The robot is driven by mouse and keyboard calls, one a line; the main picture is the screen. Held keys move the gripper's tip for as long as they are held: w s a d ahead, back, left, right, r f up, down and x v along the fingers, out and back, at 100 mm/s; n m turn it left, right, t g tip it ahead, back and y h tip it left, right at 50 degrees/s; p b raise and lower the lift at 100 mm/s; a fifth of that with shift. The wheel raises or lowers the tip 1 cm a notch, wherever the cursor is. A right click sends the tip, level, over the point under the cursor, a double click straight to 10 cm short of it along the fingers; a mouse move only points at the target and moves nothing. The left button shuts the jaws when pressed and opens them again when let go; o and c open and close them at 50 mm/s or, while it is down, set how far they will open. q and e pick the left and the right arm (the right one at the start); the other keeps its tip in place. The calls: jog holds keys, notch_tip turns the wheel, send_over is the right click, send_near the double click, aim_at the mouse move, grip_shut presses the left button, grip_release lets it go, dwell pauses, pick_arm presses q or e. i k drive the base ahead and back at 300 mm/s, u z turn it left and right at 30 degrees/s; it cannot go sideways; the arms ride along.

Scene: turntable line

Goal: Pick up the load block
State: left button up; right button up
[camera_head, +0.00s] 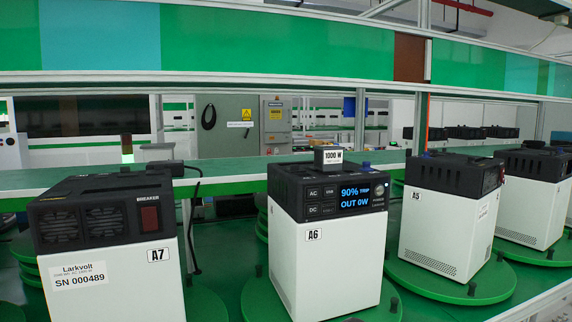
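A small dark grey block with a white "1000 W" label (328,157) shows just above the top of the power station marked A6 (325,240). This labelled block looks like the load block. I cannot tell if it rests on the top of A6 or on the green shelf (235,170) right behind it. The A6 screen reads "90% TRIP" and "OUT 0W". Neither of my grippers is in view.
Power station A7 (112,250) stands at the left, A5 (450,215) and another unit (535,195) at the right. They sit on green round turntables (450,280). A dark cable (192,215) hangs between A7 and A6. A green panelled beam (280,45) crosses above.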

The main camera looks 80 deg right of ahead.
aim_at(327, 158)
jog(key=z, duration=2.75)
